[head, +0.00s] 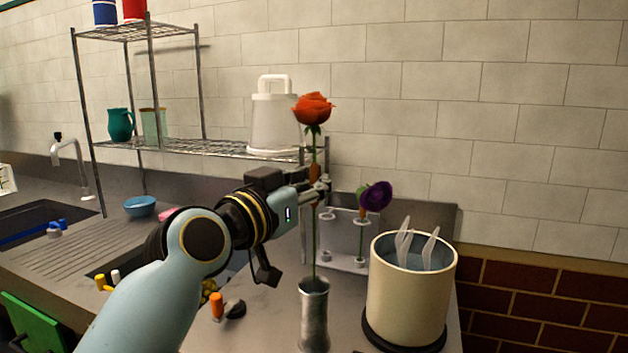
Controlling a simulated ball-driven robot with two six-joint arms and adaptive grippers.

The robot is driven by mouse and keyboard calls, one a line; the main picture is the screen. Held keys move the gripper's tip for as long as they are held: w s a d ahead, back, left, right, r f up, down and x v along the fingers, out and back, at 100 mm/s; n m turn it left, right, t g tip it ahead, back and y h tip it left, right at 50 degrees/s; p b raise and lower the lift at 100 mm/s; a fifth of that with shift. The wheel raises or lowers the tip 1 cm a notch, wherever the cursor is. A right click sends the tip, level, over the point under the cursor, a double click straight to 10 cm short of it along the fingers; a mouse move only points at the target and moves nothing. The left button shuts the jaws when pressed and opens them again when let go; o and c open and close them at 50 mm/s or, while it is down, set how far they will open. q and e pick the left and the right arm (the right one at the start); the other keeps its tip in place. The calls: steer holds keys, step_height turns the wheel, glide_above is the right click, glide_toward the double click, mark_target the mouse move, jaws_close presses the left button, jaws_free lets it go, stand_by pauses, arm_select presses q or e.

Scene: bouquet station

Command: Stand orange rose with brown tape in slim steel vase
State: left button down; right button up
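The orange rose (313,109) is upright, with a long green stem and a brown tape band (315,172) below the bloom. My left gripper (318,188) is shut on its stem around the tape. The slim steel vase (314,318) stands on the counter directly below. The stem's lower end reaches the vase mouth in the picture; I cannot tell whether it is inside or just above or behind the rim. My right gripper is not in view.
A clear rack (345,240) holding a purple flower (376,196) stands behind the vase. A large cream pot (408,300) with clear pieces inside is close on the right. A wire shelf (190,147) with a white lidded container (273,122) is behind. Sinks lie at left.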

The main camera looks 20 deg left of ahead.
arm_select(q)
steer(key=b, duration=0.5)
glide_above(313, 257)
steer(key=f, duration=0.5)
steer(key=shift+w+f, duration=0.2)
steer(key=shift+f, duration=0.2)
step_height(313, 257, down, 4)
steer(key=b, duration=0.3)
steer(key=shift+r, duration=0.25)
steer(key=shift+f, duration=0.2)
steer(key=shift+f+b, duration=1.15)
steer(key=shift+f, duration=0.1)
